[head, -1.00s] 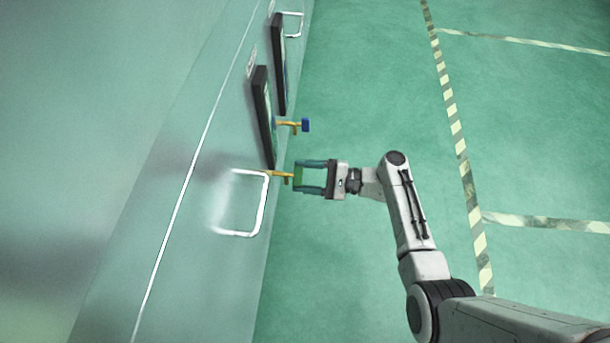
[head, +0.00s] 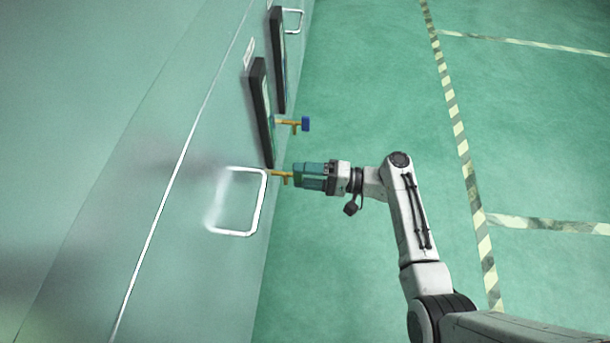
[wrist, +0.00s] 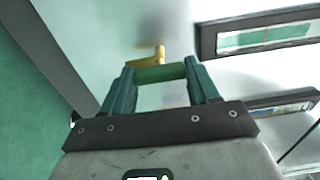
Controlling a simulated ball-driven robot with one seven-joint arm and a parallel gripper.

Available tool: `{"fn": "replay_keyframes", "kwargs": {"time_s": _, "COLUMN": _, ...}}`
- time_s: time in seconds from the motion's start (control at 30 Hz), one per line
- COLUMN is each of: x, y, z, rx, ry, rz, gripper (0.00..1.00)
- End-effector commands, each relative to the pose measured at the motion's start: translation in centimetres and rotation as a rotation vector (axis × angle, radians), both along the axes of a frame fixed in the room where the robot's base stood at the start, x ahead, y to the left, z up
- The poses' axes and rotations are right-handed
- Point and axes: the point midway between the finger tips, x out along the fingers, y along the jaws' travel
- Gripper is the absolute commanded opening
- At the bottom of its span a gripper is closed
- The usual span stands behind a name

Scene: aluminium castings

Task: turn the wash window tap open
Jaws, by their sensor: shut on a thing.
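A brass tap (head: 279,174) sticks out from the pale wall, below the nearer dark-framed window. Its green handle shows in the wrist view (wrist: 160,73), crosswise between my two teal fingers. My gripper (head: 298,175) is shut on this green handle, its fingers touching the handle's ends; it also shows in the wrist view (wrist: 160,82). In the head view my fingers hide most of the handle. The brass body (wrist: 150,56) shows beyond it in the wrist view.
A second brass tap with a blue handle (head: 305,124) stands just beyond my gripper. Two dark-framed windows (head: 262,110) are on the wall. A white bar handle (head: 265,200) is nearby on the near side. The green floor to the right is clear.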

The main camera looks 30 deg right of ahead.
Motion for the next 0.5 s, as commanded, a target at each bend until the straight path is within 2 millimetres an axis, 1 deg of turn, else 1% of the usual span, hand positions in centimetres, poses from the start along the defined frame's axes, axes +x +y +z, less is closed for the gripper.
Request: {"fn": "replay_keyframes", "kwargs": {"time_s": 0.5, "x": -0.11, "y": 0.04, "z": -0.12, "rx": -0.022, "ry": -0.027, "rz": 0.002, "gripper": 0.29}}
